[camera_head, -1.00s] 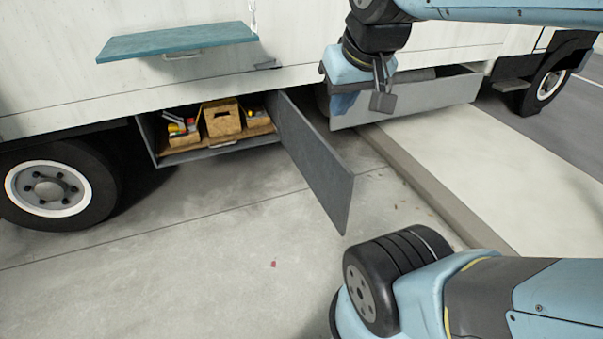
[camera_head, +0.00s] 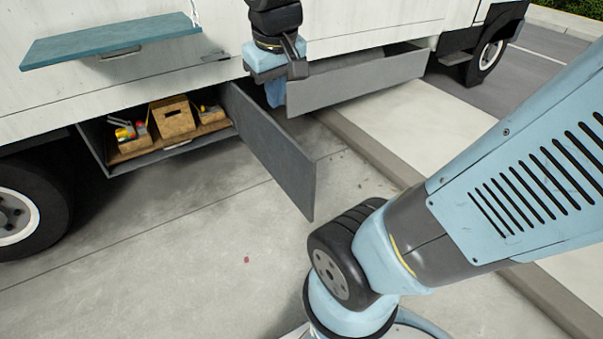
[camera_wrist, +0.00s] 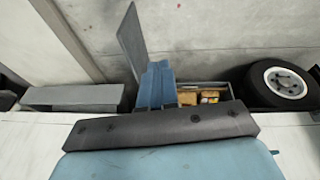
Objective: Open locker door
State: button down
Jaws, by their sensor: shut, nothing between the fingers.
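The locker (camera_head: 112,166) under the white truck is open, with its contents showing. Its grey door (camera_head: 275,150) stands swung out from the right side of the opening, roughly square to the truck. In the wrist view the door (camera_wrist: 131,40) and the locker (camera_wrist: 205,86) also show. My gripper (camera_head: 275,95) is in front of the truck's lower side, to the right of the door's hinged edge. In the wrist view my gripper (camera_wrist: 157,82) has its blue fingers together, empty, beside the base of the door. I cannot tell whether it touches the door.
A wooden box (camera_head: 172,118) and tools sit inside the locker. A teal shelf (camera_head: 110,40) juts from the truck above it. Another grey panel (camera_head: 355,82) stands to the right. Wheels flank the area. A kerb (camera_head: 370,148) crosses the ground; the concrete before the locker is clear.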

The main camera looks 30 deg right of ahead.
jog(key=w+f+n+g+h, duration=0.2)
jog(key=w+f+g, duration=0.2)
jog(key=w+f, duration=0.45)
jog(key=n+t+h, duration=0.2)
jog(key=n+h, duration=1.3)
send_near(311, 176)
jog(key=d, duration=0.7)
